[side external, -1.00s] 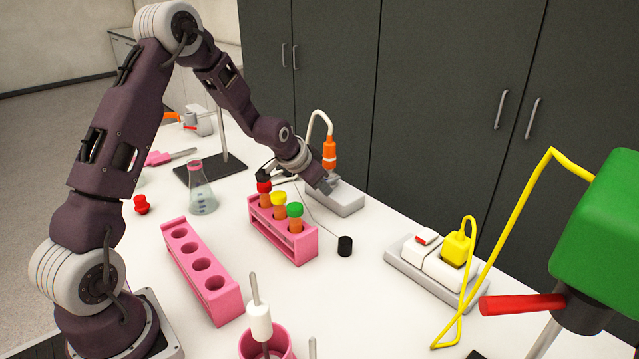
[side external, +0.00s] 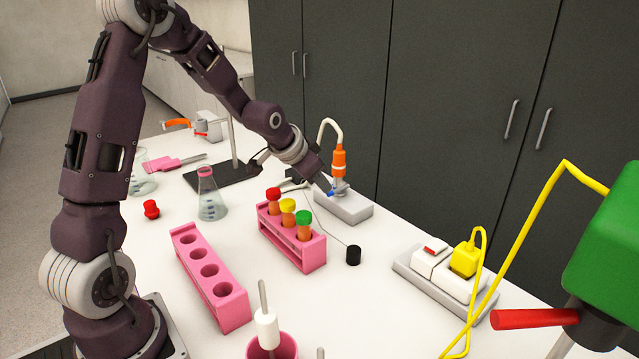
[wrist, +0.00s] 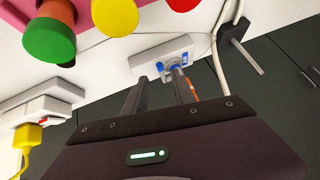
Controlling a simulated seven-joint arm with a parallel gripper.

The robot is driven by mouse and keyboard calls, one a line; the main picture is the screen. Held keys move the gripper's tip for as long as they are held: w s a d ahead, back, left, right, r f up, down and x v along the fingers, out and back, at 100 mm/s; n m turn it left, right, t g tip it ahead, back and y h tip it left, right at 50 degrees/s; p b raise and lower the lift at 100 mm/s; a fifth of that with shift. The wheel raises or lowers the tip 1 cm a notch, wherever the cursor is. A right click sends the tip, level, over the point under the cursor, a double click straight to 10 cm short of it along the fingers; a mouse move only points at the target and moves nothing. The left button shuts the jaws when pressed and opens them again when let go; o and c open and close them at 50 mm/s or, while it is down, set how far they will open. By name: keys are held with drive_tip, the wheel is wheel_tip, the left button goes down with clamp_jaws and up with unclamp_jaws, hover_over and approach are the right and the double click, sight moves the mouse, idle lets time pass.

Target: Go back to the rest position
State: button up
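My gripper (side external: 326,190) is behind and to the right of the pink rack, in front of a grey box in the side view. In the wrist view, the two dark fingers of my gripper (wrist: 160,80) stand apart with nothing between them. The pink rack (side external: 308,257) holds three upright tubes: a red-capped tube (side external: 273,196), a yellow-capped tube (side external: 288,208) and a green-capped tube (side external: 304,222). The wrist view shows the green cap (wrist: 48,38), the yellow cap (wrist: 115,14) and part of the red one at its top edge.
A grey box (side external: 352,210) with an orange-topped probe (side external: 339,160) stands by my gripper. An empty pink rack (side external: 228,305), a flask (side external: 209,203), a black cap (side external: 353,255), a red cap (side external: 151,209) and a power strip (side external: 425,285) are around. Dark cabinets (side external: 440,90) stand behind.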

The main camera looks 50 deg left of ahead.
drive_tip(key=s+d+r, duration=1.1)
drive_tip(key=s, duration=0.4)
drive_tip(key=s+d+g+h, duration=0.1)
drive_tip(key=s+d, duration=0.1)
drive_tip(key=s, duration=0.6)
drive_tip(key=s+d+h, duration=0.1)
drive_tip(key=s+d, duration=0.2)
drive_tip(key=s, duration=0.5)
drive_tip(key=shift+s+d+r+n+g, duration=0.2)
drive_tip(key=shift+d+n+g, duration=0.15)
drive_tip(key=shift+n+g, duration=0.05)
